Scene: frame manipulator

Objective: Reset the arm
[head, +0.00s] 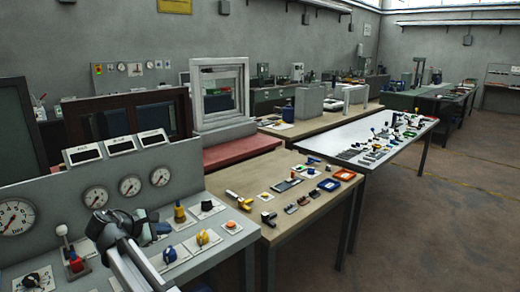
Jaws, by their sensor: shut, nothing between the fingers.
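My arm rises from the bottom left in the head view, over the front of a grey control console (215,190). My gripper (157,229) is at the end of the dark wrist, low over the console top among its knobs and switches. It is shut with nothing in it. The fingertips are small and dark here, and their exact gap to the panel is hard to tell. The arm and wrist hide part of the console top behind them.
Gauges (130,185) line the upright panel behind. A wooden table (335,205) with small parts stands to the right; open floor lies beyond.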

